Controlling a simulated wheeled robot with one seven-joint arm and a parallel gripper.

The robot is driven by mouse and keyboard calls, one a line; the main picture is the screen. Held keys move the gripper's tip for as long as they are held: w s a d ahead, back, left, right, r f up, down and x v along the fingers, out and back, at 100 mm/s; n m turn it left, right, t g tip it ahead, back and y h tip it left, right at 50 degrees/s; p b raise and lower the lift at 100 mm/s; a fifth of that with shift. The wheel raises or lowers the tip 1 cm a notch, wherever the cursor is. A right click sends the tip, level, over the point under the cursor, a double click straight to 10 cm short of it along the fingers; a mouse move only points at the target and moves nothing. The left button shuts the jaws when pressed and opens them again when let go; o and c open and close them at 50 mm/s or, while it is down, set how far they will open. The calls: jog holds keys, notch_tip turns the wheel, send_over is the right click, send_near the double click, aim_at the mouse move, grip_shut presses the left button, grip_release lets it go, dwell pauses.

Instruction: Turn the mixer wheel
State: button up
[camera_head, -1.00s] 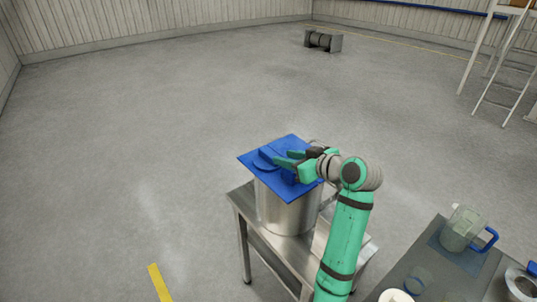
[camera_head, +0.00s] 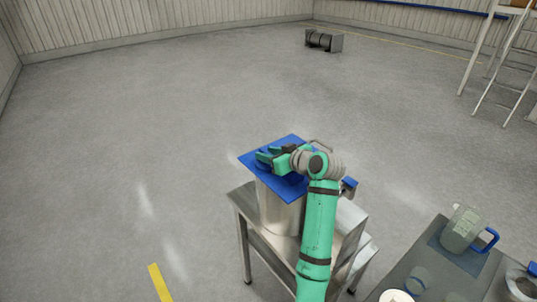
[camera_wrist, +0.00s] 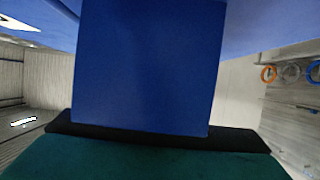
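A blue square lid (camera_head: 290,140) covers a steel pot (camera_head: 279,212) on a steel table. The raised blue mixer wheel (camera_head: 263,167) on this lid is mostly hidden by my gripper (camera_head: 265,157). My green gripper reaches from the right over the lid, its fingertips at the wheel, toward the left side of the lid. In the wrist view a broad blue piece (camera_wrist: 150,65) fills the middle, close in front of my gripper. Contact with the wheel and the finger gap cannot be made out.
The steel table (camera_head: 243,200) has narrow free edges around the pot. A small blue handle (camera_head: 349,183) shows just right of my arm. A grey bench (camera_head: 400,285) at lower right holds a clear jug (camera_head: 460,228) with a blue handle. The floor to the left is clear.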

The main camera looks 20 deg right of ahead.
grip_shut()
jog(key=shift+m+h, duration=0.4)
jog(key=m+h, duration=0.4)
jog(key=h, duration=0.1)
jog(key=shift+a+m+t+h, duration=0.1)
jog(key=shift+m+t+h, duration=0.2)
jog(key=shift+m, duration=0.1)
jog(key=m+g+h, duration=0.1)
jog(key=m+h, duration=0.2)
jog(key=m+g+h, duration=0.2)
jog(key=m+h, duration=0.1)
jog(key=h, duration=0.1)
jog(key=m+g+h, duration=0.2)
jog(key=m+g, duration=0.1)
jog(key=m+g+h, duration=0.2)
jog(key=m+g, duration=0.1)
jog(key=shift+r+m, duration=0.1)
jog(key=shift+m, duration=0.3)
jog(key=m+g, duration=0.5)
jog(key=g, duration=0.1)
jog(key=shift+h, duration=0.3)
jog(key=shift+d+m+g, duration=0.2)
jog(key=shift+m+g, duration=0.1)
jog(key=shift+g, duration=0.1)
jog(key=shift+m+g, duration=0.5)
